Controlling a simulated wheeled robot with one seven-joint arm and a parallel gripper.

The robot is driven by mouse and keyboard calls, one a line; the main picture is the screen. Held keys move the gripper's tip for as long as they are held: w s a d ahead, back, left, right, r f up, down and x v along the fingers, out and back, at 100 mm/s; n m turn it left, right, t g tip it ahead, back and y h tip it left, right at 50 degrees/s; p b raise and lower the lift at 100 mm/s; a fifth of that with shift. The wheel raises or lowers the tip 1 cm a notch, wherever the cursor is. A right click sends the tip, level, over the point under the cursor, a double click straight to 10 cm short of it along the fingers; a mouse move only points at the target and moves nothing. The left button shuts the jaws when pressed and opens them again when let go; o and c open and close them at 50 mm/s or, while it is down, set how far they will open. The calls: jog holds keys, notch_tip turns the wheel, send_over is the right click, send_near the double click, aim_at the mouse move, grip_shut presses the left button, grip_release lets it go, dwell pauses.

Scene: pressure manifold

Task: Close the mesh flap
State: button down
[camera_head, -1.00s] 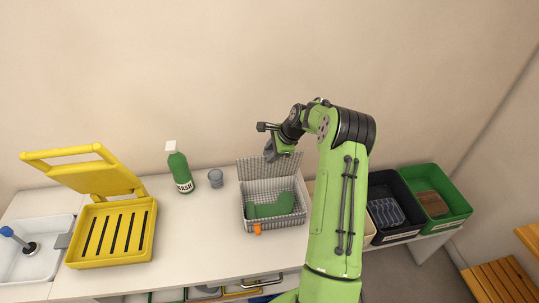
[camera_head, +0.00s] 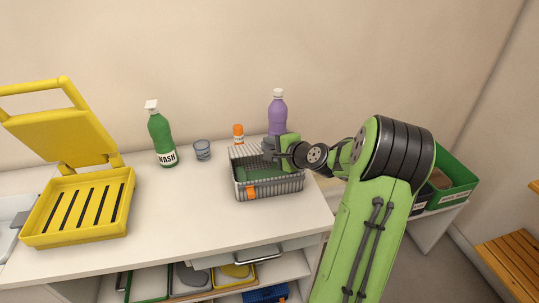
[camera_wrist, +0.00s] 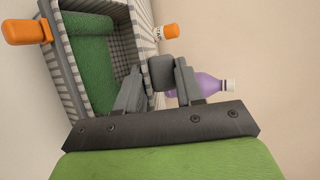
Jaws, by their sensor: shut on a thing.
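The grey wire mesh basket (camera_head: 285,188) stands on the white counter, with a green item (camera_head: 262,172) inside and an orange tab (camera_head: 251,193) on its front. Its mesh flap (camera_head: 244,150) is raised at the back edge, so the top is open; my arm hides its right part. My gripper (camera_head: 270,148) is at the flap's upper edge, behind the basket's middle. In the wrist view my gripper (camera_wrist: 160,78) is shut on a dark grey block (camera_wrist: 162,72), which seems to be the flap's grip. The green item (camera_wrist: 92,62) also shows there, inside the basket.
A purple bottle (camera_head: 277,112) and an orange-capped bottle (camera_head: 238,134) stand close behind the basket. A grey cup (camera_head: 202,150), green spray bottle (camera_head: 160,138) and open yellow press (camera_head: 78,205) stand to the left. The counter in front of the basket is clear.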

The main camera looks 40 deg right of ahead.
jog(key=shift+s+a+f+b, duration=0.2)
jog(key=shift+s+f+b, duration=0.15)
jog(key=shift+f+b, duration=0.55)
jog(key=shift+s+a+f+b, duration=0.15)
jog(key=shift+s+f+b, duration=0.25)
jog(key=shift+f+b, duration=0.5)
jog(key=shift+s+a+f+b, duration=0.2)
jog(key=shift+s+f+b, duration=0.15)
jog(key=shift+f+b, duration=0.55)
jog(key=shift+f, duration=0.25)
